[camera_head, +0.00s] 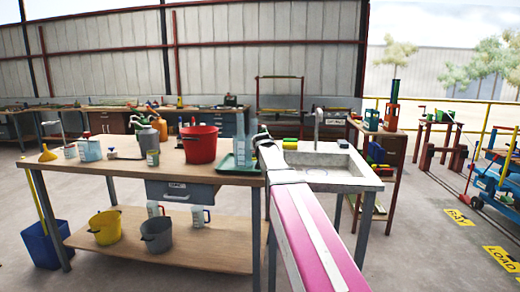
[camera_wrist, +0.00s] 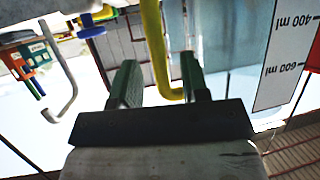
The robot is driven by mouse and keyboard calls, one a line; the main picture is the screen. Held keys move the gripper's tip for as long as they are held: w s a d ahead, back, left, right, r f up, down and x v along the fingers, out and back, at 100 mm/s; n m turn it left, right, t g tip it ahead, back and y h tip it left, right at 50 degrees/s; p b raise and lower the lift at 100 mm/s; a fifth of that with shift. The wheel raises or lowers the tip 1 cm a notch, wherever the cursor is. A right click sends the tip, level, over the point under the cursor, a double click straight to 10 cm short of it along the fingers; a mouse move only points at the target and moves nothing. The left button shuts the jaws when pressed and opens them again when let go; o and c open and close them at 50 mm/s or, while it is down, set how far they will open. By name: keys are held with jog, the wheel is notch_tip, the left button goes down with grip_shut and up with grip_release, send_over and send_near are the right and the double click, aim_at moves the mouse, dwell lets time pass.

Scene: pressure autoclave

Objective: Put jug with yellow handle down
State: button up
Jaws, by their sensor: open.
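The jug with the yellow handle shows close up in the wrist view, where the picture is upside down. Its clear bluish body (camera_wrist: 228,85) carries a white scale label with 400 ml and 600 ml marks. Its yellow handle (camera_wrist: 154,45) runs between the two dark green fingers of my gripper (camera_wrist: 160,80). The fingers are open, with a visible gap between the handle and the left finger. In the head view my gripper (camera_head: 262,136) is at the far end of my pink arm, near the table's right end. The jug is not clearly made out there.
A green tray (camera_head: 228,165) lies on the wooden table (camera_head: 110,170), beside a red bucket (camera_head: 200,144). A sink (camera_head: 345,180) with a tap adjoins on the right. Yellow and grey buckets and two jugs stand on the lower shelf (camera_head: 210,250).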

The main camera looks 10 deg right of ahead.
jog(key=v, duration=1)
jog(key=shift+s, duration=0.25)
